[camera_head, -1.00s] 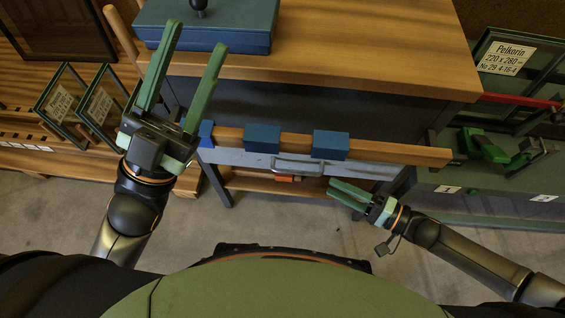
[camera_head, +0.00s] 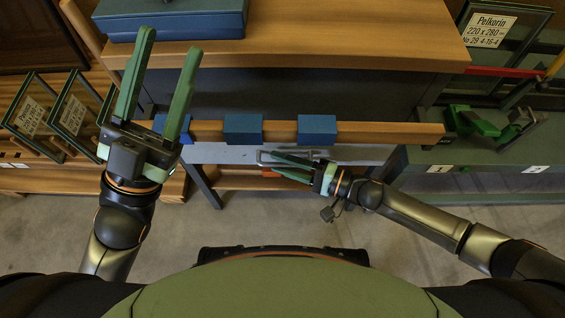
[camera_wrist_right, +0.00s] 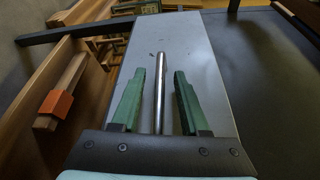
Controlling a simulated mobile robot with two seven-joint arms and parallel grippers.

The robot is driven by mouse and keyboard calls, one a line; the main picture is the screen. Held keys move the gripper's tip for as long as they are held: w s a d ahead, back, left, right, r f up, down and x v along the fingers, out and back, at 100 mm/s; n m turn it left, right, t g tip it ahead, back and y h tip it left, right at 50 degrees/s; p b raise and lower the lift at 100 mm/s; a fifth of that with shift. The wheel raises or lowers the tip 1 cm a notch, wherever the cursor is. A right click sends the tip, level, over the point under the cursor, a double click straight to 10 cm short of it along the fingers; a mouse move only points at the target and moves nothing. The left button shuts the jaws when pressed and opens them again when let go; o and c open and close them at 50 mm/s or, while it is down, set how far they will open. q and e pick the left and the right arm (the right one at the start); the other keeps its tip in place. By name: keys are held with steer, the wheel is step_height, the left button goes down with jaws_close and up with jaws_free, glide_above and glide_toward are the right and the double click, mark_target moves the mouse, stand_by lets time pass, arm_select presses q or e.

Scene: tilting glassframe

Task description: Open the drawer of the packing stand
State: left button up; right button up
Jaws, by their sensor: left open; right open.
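The packing stand has a wooden top (camera_head: 300,55) and a grey drawer front (camera_head: 225,154) below a wooden rail with blue blocks. The drawer's metal bar handle (camera_head: 265,155) is partly covered by my right gripper in the head view. My right gripper (camera_head: 275,167) is open at the handle. In the right wrist view the handle (camera_wrist_right: 159,95) lies between the two green fingers of the right gripper (camera_wrist_right: 159,92), with a gap on each side. The drawer looks shut. My left gripper (camera_head: 168,75) is open and empty, raised at the left in front of the stand.
Blue blocks (camera_head: 317,129) sit on the wooden rail (camera_head: 385,132). A blue case (camera_head: 170,20) lies on the stand top. Framed glass panes (camera_head: 75,115) stand at left. A green bench (camera_head: 470,155) with clamps stands at right. Grey floor (camera_head: 260,225) before me is free.

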jaws_close()
stand_by(0.4)
stand_by(1.1)
